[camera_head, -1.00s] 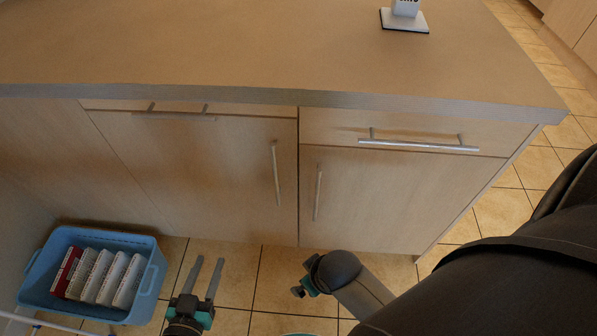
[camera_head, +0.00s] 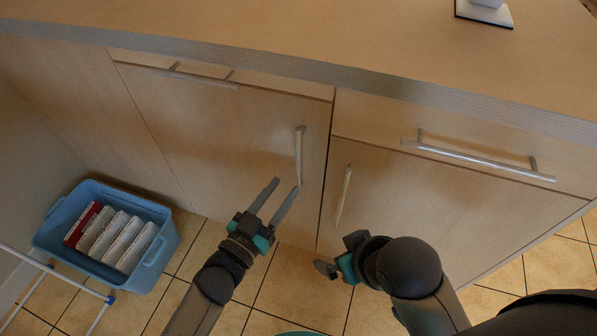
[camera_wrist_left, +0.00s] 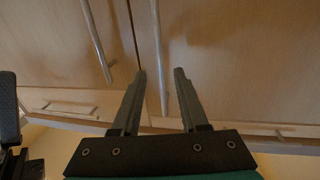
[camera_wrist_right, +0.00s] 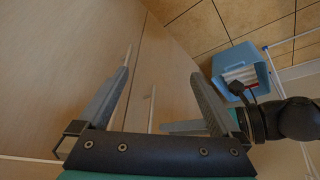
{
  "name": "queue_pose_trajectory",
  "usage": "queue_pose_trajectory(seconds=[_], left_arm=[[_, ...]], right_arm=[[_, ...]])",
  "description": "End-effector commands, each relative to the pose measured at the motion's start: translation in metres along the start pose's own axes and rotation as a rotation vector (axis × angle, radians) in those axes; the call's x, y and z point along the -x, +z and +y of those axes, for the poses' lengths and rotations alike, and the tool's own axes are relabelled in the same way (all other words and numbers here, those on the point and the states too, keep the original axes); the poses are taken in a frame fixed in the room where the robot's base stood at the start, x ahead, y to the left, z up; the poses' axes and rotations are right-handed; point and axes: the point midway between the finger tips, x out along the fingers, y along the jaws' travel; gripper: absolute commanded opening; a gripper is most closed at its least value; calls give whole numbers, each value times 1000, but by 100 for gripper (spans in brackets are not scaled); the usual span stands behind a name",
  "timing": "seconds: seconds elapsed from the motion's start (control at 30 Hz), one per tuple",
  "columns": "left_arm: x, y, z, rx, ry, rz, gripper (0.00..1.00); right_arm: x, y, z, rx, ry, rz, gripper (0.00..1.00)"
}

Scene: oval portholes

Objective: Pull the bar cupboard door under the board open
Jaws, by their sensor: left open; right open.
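Two pale wood cupboard doors stand closed under the countertop (camera_head: 300,62). The left door (camera_head: 215,135) has an upright metal bar handle (camera_head: 298,150) near its right edge. The right door (camera_head: 430,200) has a bar handle (camera_head: 343,196) near its left edge. My left gripper (camera_head: 287,185) is open, its fingertips close to the lower end of the left door's handle; in the left wrist view that handle (camera_wrist_left: 158,50) lies between the fingertips in the picture. Contact cannot be told. My right gripper (camera_head: 326,268) is open and empty, low before the right door.
Drawers with horizontal bars sit above the doors, such as the right drawer bar (camera_head: 475,160). A blue bin (camera_head: 165,250) with several white cases and a red one stands on the tiled floor at left, with a white rack (camera_head: 60,270) before it. A white stand rests on the countertop (camera_head: 485,12).

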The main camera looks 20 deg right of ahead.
Motion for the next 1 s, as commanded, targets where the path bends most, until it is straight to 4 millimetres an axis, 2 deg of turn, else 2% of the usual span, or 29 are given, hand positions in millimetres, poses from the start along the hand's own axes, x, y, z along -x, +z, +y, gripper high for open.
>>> queue_pose_trajectory(seconds=[0.1,0.5,1.0], left_arm=[[-9,2,0,0,0,-1,43],[-42,2,0,1,0,0,43],[-71,2,0,0,0,-2,43]], right_arm=[[-10,-6,-7,7,-19,63,100],[-28,-31,-31,13,-81,285,100],[-32,-50,-55,1,-147,502,100]])
